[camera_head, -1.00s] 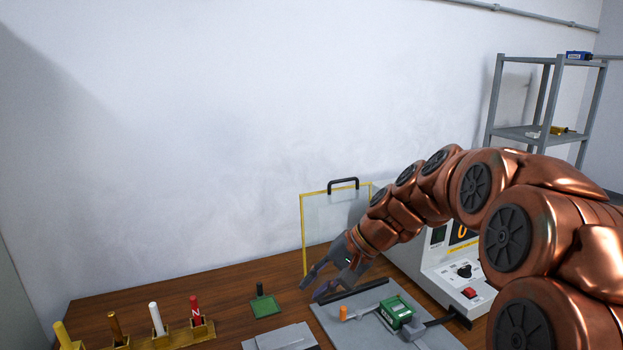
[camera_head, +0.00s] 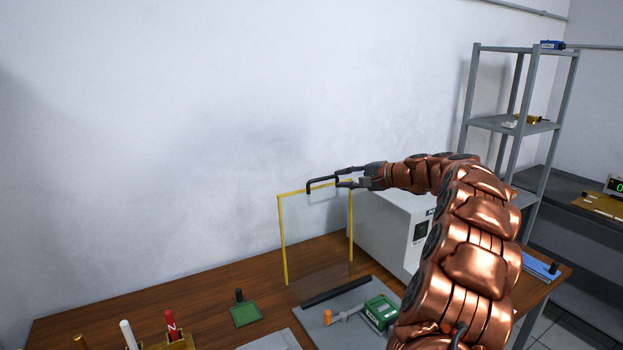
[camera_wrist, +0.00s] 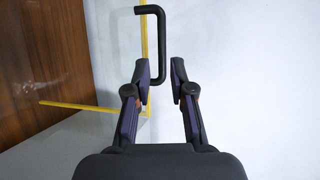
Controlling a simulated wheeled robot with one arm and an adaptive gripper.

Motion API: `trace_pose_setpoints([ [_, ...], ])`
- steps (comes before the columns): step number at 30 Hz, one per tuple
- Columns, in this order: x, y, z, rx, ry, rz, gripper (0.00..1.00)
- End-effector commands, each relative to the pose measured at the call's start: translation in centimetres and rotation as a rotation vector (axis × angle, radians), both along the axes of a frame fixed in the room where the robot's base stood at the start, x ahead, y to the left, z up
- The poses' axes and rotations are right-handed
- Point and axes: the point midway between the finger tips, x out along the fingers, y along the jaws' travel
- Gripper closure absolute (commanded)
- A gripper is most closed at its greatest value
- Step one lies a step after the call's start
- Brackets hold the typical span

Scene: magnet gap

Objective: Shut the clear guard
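The clear guard (camera_head: 282,235) is a see-through panel with a yellow frame. It stands upright behind the grey plate in the head view, and its yellow frame edge also shows in the wrist view (camera_wrist: 85,107). A black bar handle (camera_head: 321,185) sits on its top edge. My gripper (camera_head: 341,178) is at the right end of this handle, coming from the right. In the wrist view my gripper (camera_wrist: 160,65) is open, with one finger on each side of the handle's long bar (camera_wrist: 161,40). A gap shows between the bar and the right finger.
A grey plate (camera_head: 345,301) with a black bar, an orange peg and a green block (camera_head: 381,312) lies in front of the guard. A grey-white instrument box (camera_head: 378,232) stands to its right. A green pad (camera_head: 245,315) and several coloured rods are at left.

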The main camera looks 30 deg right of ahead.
Motion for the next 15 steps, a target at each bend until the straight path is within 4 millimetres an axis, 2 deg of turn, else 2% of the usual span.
trace_pose_setpoints([
  [5,0.9,0.1,0.0,0.001,-0.005,-0.002,0.77],
  [15,5.1,1.9,-1.5,0.003,-0.001,-0.002,0.77],
])
